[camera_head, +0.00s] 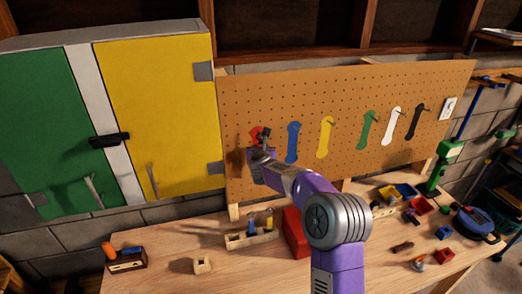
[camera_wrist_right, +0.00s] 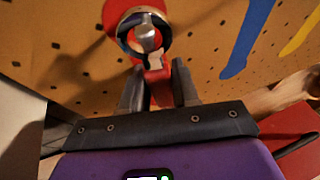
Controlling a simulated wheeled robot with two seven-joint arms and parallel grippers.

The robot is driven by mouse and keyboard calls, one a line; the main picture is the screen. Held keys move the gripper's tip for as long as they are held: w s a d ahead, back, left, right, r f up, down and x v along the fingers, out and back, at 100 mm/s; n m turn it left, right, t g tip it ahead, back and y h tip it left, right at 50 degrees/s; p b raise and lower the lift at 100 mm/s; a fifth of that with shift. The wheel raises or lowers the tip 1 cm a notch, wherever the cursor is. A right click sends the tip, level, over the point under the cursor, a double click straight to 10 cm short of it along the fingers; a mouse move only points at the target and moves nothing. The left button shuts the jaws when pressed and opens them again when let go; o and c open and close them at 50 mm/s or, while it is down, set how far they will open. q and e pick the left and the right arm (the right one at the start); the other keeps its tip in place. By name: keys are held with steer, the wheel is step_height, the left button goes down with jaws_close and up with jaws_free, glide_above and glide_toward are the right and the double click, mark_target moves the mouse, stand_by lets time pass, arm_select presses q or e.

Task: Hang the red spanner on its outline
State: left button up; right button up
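The red spanner (camera_wrist_right: 158,82) is between the fingers of my right gripper (camera_wrist_right: 158,92), which is shut on its handle. Its metal ring end points up at the pegboard (camera_head: 300,100). A silver peg tip (camera_wrist_right: 148,38) shows inside the ring's opening; I cannot tell how far the ring sits over the peg. Part of the red outline (camera_wrist_right: 98,60) shows behind the ring. In the head view my right gripper (camera_head: 261,148) is at the board's left side, over the red outline (camera_head: 256,133), and hides most of it. My left gripper is out of view.
Blue (camera_head: 292,142), yellow (camera_head: 325,137), green, white and black outlines with pegs run to the right. A green and yellow cabinet (camera_head: 150,110) stands close on the left. The workbench (camera_head: 180,270) below carries a wooden tool holder (camera_head: 250,238), a red box (camera_head: 295,232) and small bins.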

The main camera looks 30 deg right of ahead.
steer(key=o, duration=0.5)
steer(key=shift+s+f, duration=0.1)
steer(key=shift+f, duration=0.2)
steer(key=shift+a, duration=0.25)
steer(key=v, duration=0.2)
steer(key=b+v, duration=0.1)
steer(key=v, duration=0.2)
steer(key=b+v, duration=0.1)
steer(key=v, duration=0.1)
steer(key=shift+s+d+r, duration=0.25)
steer(key=shift+d+r, duration=0.1)
